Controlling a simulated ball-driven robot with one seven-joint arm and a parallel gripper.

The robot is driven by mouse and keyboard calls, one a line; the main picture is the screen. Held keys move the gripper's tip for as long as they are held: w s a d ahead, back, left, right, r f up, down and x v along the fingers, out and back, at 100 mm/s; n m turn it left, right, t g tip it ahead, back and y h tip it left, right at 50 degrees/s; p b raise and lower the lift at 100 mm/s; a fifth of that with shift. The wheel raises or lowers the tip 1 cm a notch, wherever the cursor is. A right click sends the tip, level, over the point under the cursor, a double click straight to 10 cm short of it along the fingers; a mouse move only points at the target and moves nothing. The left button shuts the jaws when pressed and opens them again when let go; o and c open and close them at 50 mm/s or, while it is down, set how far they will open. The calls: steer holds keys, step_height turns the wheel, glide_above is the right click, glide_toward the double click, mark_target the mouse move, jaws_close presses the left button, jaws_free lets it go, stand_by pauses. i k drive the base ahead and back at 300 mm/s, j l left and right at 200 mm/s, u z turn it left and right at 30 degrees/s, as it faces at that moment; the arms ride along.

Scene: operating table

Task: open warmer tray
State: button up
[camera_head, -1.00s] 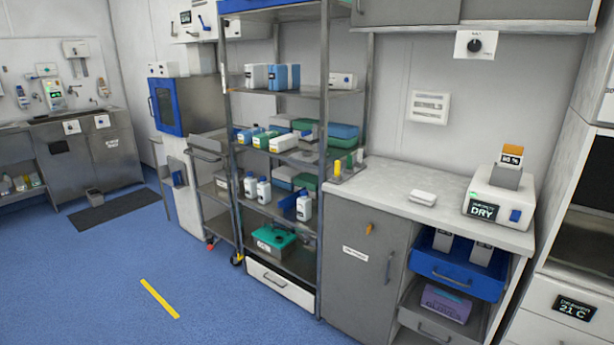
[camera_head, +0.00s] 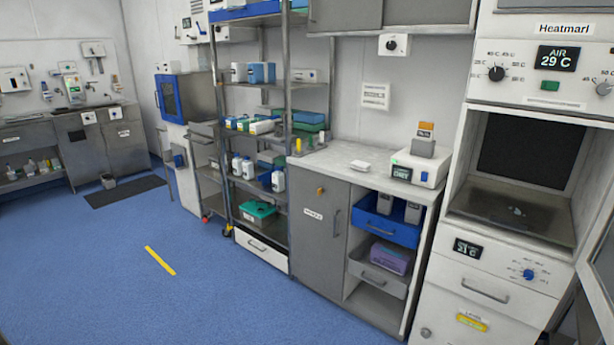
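A tall white warmer cabinet (camera_head: 453,230) labelled "Heatmarl" stands at the right. Its upper display reads "AIR 29 C". Its middle holds an open compartment with a dark back and a metal tray-like floor (camera_head: 510,214). Below is a panel with a "21 C" display and a blue knob, and a white drawer front with a grey handle (camera_head: 484,291). A yellow label sits lower on the front. I cannot tell which part is the warmer tray. My gripper is not in view.
A counter (camera_head: 345,160) with a white device stands left of the warmer, above a blue open drawer (camera_head: 388,229). A metal shelf rack (camera_head: 289,130) stands farther left. A partly seen door or panel (camera_head: 598,262) edges the right side. Blue floor (camera_head: 215,287) is clear in front.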

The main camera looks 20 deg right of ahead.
mark_target(532, 212)
steer(key=k+l+z, duration=0.15)
steer(key=k+z, duration=0.2)
steer(key=k, duration=0.15)
steer(key=k+l+z, duration=0.7)
steer(key=k, duration=0.2)
steer(key=i+l+u, duration=0.1)
steer(key=i+l, duration=0.15)
steer(key=i+l+u, duration=0.15)
steer(key=l, duration=0.35)
steer(key=i+l+u, duration=0.1)
steer(key=i+l, duration=0.2)
steer(key=i+l+u, duration=0.15)
steer(key=l, duration=0.35)
steer(key=i+j+u, duration=0.35)
steer(key=i+j, duration=0.4)
steer(key=i, duration=0.05)
